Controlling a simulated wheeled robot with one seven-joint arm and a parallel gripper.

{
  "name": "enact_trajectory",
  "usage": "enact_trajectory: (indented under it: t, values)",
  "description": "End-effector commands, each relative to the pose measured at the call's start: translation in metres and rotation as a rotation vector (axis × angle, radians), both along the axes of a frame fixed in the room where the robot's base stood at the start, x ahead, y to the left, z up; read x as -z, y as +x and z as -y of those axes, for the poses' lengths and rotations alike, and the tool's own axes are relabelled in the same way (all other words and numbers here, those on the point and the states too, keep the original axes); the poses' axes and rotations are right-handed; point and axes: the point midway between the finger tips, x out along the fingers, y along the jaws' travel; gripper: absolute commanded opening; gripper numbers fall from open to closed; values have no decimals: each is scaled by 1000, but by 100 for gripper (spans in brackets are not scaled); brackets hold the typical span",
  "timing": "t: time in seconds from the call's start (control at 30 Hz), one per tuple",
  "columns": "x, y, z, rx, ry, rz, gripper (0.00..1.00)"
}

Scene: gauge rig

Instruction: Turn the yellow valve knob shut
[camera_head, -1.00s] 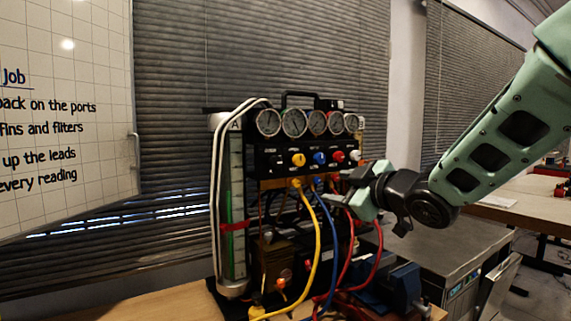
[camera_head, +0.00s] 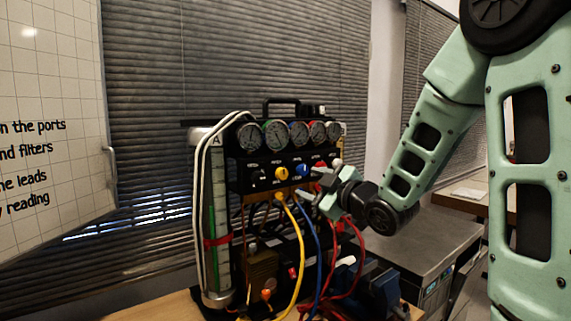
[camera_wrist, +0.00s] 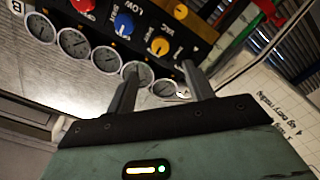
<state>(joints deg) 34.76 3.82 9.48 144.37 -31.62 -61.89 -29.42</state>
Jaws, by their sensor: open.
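The yellow valve knob (camera_head: 281,173) is on the black panel of the gauge rig, below the gauges. In the wrist view the yellow valve knob (camera_wrist: 159,46) shows beyond the fingertips, roughly in line with the gap between them. My gripper (camera_head: 313,186) is in front of the panel, right of the yellow knob and slightly lower in the head view. In the wrist view my gripper (camera_wrist: 160,72) has its two fingers apart with nothing between them. It looks apart from the knob. The knob's exact turn angle is too small to tell.
A blue knob (camera_head: 302,170) and a red knob (camera_head: 320,165) sit right of the yellow one, a black knob (camera_head: 258,177) left. Gauges (camera_head: 275,133) line the top. Yellow (camera_head: 300,250), blue and red hoses hang below the panel. A sight tube stands at the left.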

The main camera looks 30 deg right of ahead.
Motion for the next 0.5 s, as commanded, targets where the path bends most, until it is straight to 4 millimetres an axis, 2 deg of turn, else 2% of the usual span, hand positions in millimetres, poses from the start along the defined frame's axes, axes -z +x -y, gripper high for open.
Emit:
enact_trajectory:
  t: [0.03, 0.5]
  values:
    - [-6, 3, 0, -2, 5, -5, 52]
    - [-5, 21, -2, 4, 3, -5, 52]
